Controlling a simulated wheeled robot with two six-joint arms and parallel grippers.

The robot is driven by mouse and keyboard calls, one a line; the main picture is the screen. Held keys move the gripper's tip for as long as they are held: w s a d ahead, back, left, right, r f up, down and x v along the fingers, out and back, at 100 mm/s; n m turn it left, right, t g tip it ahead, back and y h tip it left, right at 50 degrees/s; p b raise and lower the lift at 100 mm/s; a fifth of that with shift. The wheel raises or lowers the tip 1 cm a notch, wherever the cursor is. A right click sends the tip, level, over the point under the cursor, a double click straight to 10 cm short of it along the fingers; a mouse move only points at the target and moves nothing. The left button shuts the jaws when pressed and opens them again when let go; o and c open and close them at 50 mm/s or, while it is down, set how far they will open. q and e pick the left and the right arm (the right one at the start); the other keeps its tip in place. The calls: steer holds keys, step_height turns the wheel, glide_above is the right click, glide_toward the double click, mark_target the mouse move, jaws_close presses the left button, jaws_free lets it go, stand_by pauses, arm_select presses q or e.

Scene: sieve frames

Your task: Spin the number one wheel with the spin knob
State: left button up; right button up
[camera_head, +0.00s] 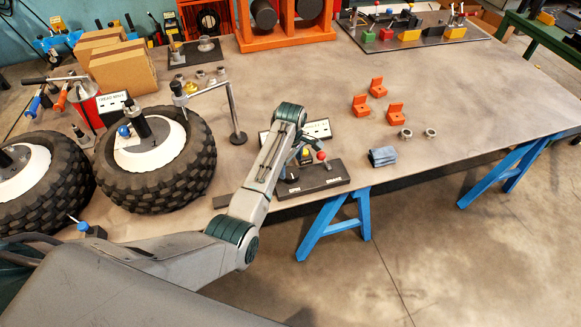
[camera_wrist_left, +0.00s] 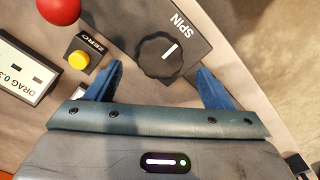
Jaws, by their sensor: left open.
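The black spin knob (camera_wrist_left: 160,57) with a white mark sits on a black panel (camera_wrist_left: 185,18) lettered SPIN in the left wrist view. My left gripper (camera_wrist_left: 160,82) is open, its two blue fingers on either side below the knob in the picture; I cannot tell whether they touch it. In the head view my left arm reaches over the black control panel (camera_head: 325,179) at the table's front edge, and its wrist hides part of it. Two wheels with black knobbly tyres, one (camera_head: 180,185) in full and one (camera_head: 62,165) cut off, stand at left.
Beside the knob are a yellow ZERO button (camera_wrist_left: 79,60), a red ball-topped lever (camera_wrist_left: 58,10) and a white DRAG display (camera_wrist_left: 22,72). Orange blocks (camera_head: 361,105), a blue block (camera_head: 382,156) and metal rings (camera_head: 405,133) lie right of the panel. The table's right side is mostly clear.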

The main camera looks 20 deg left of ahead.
mark_target(290, 172)
arm_select(q)
steer(key=shift+f, duration=1.95)
steer(key=c, duration=1)
steer(key=shift+p, duration=0.3)
